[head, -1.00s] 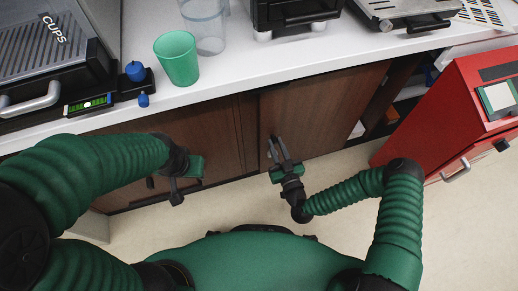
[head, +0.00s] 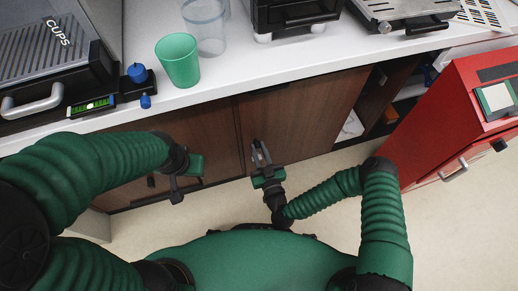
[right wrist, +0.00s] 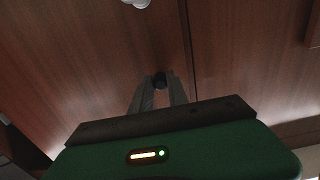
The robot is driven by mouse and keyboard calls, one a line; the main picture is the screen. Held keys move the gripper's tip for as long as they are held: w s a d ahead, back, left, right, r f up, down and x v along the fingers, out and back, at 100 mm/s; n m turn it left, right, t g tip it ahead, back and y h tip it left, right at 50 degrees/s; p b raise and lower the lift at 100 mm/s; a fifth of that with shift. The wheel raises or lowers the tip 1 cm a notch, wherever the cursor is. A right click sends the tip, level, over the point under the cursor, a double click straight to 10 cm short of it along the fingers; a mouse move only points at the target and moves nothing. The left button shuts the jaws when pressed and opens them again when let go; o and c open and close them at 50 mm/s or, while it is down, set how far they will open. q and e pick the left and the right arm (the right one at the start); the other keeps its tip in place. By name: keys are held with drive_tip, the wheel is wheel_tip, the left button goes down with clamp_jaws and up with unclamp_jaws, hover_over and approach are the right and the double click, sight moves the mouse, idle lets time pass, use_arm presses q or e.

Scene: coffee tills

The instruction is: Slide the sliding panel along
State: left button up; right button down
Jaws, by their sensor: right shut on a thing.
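The sliding panel (head: 305,110) is a brown wooden door under the counter, on the right in the head view. My right gripper (head: 260,150) is at its left part. In the right wrist view, the fingertips (right wrist: 160,82) are closed around a small dark knob (right wrist: 160,79) on the wood, close to a seam between panels. The fingers hide part of the knob. My left gripper (head: 185,168) hangs before the left brown panel (head: 218,125); its fingers are too unclear to judge.
The white counter (head: 240,70) carries a green cup (head: 178,60), a clear cup (head: 205,30) and machines. Right of the panel is an open shelf space with a white item (head: 350,126) and an orange item (head: 389,116). A red cabinet (head: 440,125) stands at the right.

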drive_tip(key=shift+a+r, duration=0.1)
drive_tip(key=shift+r, duration=0.15)
drive_tip(key=shift+s+a+p, duration=0.1)
drive_tip(key=shift+s+a, duration=0.35)
drive_tip(key=shift+a, duration=0.85)
drive_tip(key=shift+s+a+p, duration=0.15)
drive_tip(key=shift+s+a, duration=0.25)
drive_tip(key=shift+a, duration=0.85)
drive_tip(key=shift+s+a+p, duration=0.1)
drive_tip(key=shift+s+a, duration=0.35)
drive_tip(key=shift+a, duration=0.85)
drive_tip(key=s+a, duration=0.2)
drive_tip(key=a, duration=0.5)
drive_tip(key=shift+s+a, duration=0.35)
drive_tip(key=shift+s, duration=0.05)
drive_tip(key=c, duration=1.7)
unclamp_jaws()
drive_tip(key=shift+a, duration=0.15)
drive_tip(key=shift+c, duration=0.2)
drive_tip(key=o, duration=0.5)
drive_tip(key=shift+s+f, duration=0.1)
drive_tip(key=shift+o, duration=0.2)
drive_tip(key=shift+f, duration=0.1)
